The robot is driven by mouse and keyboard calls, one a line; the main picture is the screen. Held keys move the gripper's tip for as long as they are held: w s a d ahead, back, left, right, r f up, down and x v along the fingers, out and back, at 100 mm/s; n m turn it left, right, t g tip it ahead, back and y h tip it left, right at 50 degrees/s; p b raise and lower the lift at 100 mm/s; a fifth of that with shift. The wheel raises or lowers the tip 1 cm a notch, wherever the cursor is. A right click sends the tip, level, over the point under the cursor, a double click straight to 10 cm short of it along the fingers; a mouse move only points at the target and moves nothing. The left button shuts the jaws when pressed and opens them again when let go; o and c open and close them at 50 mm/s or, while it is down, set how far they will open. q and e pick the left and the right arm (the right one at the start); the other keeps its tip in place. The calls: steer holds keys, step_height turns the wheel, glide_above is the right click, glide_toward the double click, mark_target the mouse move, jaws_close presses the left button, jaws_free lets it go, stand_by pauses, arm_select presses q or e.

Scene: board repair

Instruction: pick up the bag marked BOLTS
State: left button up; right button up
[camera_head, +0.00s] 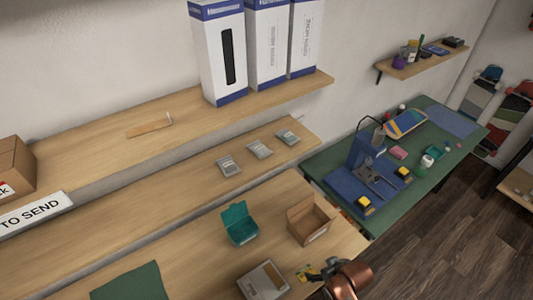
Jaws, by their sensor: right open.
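Three small clear bags with grey contents lie in a row on the middle shelf: a left bag (229,165), a middle bag (259,149) and a right bag (288,137). Their labels are too small to read, so I cannot tell which is marked BOLTS. My right gripper (312,273) is at the bottom of the view, over the lower bench by a small yellow item (303,270). It is open, well below and to the right of the bags, and touches none of them. My left gripper is not in view.
On the lower bench (190,270) are an open teal box (240,226), an open cardboard box (310,220), a grey box (262,281) and a green mat (132,283). Tall white boxes (222,60) stand on the upper shelf (85,140). A green workbench (345,205) is at the right.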

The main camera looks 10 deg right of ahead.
steer(key=w+a+r+n+y, duration=0.2)
steer(key=w+a+r+n, duration=0.1)
steer(key=w+a+r, duration=0.55)
step_height(320, 180, up, 26)
steer(key=n+p, duration=0.1)
steer(key=p, duration=0.1)
glide_above(260, 148)
steer(key=s+d, duration=0.2)
steer(key=s, duration=0.1)
steer(key=shift+w+r, duration=0.1)
steer(key=shift+r, duration=0.05)
steer(key=shift+t, duration=0.3)
steer(key=shift+x, duration=2.6)
steer(key=shift+r, duration=0.1)
steer(key=shift+c, duration=1)
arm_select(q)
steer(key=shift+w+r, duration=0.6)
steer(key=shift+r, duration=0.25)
arm_select(e)
steer(key=c, duration=1.1)
